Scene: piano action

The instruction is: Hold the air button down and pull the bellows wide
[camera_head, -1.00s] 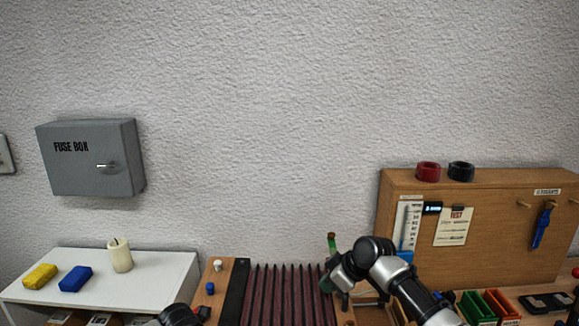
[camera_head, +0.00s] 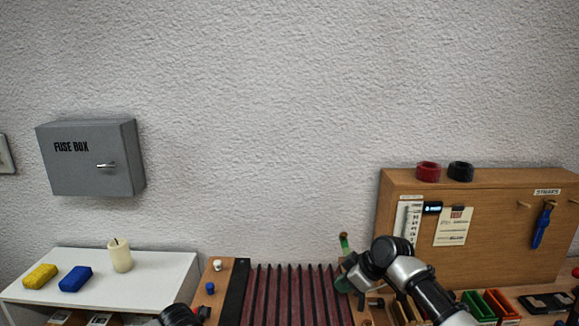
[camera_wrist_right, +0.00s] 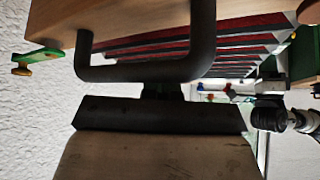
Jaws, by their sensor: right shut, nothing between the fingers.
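The bellows (camera_head: 290,296), dark red pleats with black ridges, stand at the bottom middle of the head view. To their left is a wooden end (camera_head: 229,274) with a white button (camera_head: 217,265) and a blue button (camera_head: 210,287); I cannot tell which is the air button. My right gripper (camera_head: 347,284) is at the bellows' right end, shut with nothing between its fingers. The right wrist view shows a black U-shaped handle (camera_wrist_right: 145,72) close by; contact is unclear. My left gripper (camera_head: 201,313) is low beside the left end, mostly cut off, its fingers unclear.
A white shelf (camera_head: 150,267) at left holds a yellow block (camera_head: 40,276), a blue block (camera_head: 75,279) and a candle (camera_head: 120,256). A wooden board (camera_head: 480,235) stands at right, with green and red trays (camera_head: 490,305) before it. A green piece (camera_head: 344,243) sticks up by my right gripper.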

